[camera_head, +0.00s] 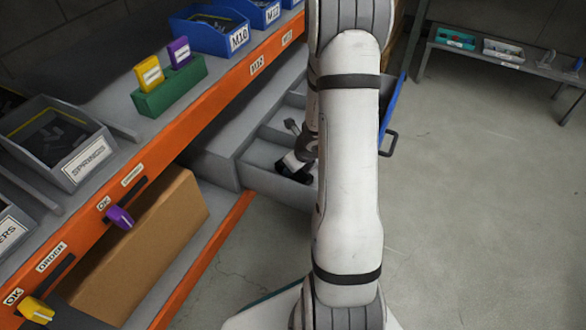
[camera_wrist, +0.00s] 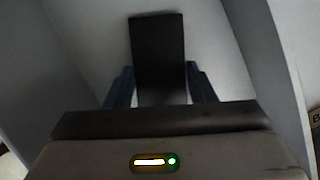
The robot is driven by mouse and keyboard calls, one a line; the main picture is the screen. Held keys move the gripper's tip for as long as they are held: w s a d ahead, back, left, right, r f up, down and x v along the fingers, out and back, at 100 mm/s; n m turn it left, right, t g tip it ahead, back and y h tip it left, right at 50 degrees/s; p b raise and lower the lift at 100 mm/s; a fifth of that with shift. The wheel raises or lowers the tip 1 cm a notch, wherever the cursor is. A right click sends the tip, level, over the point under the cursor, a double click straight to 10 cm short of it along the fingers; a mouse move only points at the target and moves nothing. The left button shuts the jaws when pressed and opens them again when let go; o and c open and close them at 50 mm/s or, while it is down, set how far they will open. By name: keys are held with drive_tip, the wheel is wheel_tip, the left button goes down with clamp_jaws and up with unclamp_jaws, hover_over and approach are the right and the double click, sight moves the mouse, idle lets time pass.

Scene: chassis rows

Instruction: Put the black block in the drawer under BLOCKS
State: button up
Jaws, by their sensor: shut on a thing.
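The black block (camera_wrist: 157,45) is between the two fingers of my gripper (camera_wrist: 158,85) in the wrist view, its long end pointing away from the palm. My gripper is shut on it. Pale compartment floor and grey walls surround the block in that view; I cannot tell whether it touches the floor. In the head view an open grey drawer (camera_head: 262,155) with dividers sticks out under the orange shelf edge, and my gripper (camera_head: 293,168) is down in or over one compartment. My arm hides much of the drawer, including its right part. The BLOCKS label is not readable.
A blue drawer front with a dark handle (camera_head: 389,143) shows right of my arm. On the shelf are a SPRINGS bin (camera_head: 85,160), blue bins (camera_head: 238,38) and a green holder (camera_head: 168,88). A cardboard box (camera_head: 140,250) stands below. Floor at right is clear.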

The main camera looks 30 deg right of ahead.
drive_tip(key=shift+f, duration=0.15)
drive_tip(key=o, duration=1.4)
